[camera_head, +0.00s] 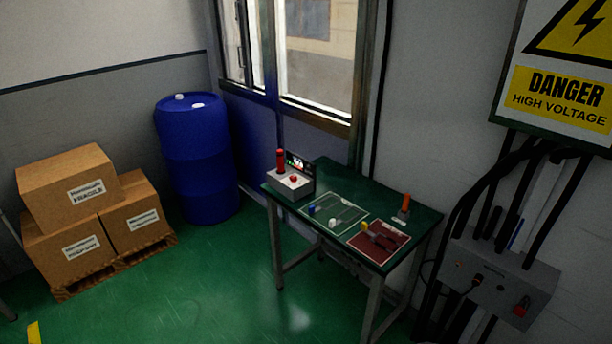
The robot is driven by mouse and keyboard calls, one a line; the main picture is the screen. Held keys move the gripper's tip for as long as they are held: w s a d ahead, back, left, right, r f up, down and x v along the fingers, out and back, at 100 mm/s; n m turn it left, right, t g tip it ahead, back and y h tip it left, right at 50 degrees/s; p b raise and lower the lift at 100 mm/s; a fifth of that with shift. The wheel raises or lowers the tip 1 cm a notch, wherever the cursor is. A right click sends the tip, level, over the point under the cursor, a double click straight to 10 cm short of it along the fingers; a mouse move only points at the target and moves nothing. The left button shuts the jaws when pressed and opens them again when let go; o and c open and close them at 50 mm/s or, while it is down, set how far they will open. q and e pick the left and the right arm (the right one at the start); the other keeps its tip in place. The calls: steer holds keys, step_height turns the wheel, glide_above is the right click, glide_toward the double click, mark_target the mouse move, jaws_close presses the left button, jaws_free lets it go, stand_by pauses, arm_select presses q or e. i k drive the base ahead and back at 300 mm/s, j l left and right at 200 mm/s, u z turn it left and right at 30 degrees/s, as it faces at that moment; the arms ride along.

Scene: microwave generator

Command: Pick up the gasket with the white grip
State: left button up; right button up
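A green-topped table (341,177) stands against the wall right of centre. A white grip (333,223), which looks like that of the gasket, shows on a green mat (352,212) on the table. The gasket's own body is too small to make out clearly. A blue grip (312,209) lies on the same mat to its left. A dark red mat (378,255) to the right holds a dark tool-like part with a yellow piece (365,227). Neither of my grippers is in view.
A control box (289,184) with a red lamp and red button stands at the table's left end. An orange-handled item (404,203) stands at the right. Cartons (70,187), a blue barrel (197,150) and a grey wall box (497,283) are around. Green floor in front is clear.

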mark_target(332, 224)
steer(key=i+u, duration=0.35)
steer(key=i, duration=1.1)
steer(key=i+z, duration=0.4)
steer(key=i+j+z, duration=0.1)
steer(key=z, duration=0.3)
steer(key=i+j+z, duration=0.5)
steer(key=i+z, duration=0.25)
steer(key=k, duration=0.1)
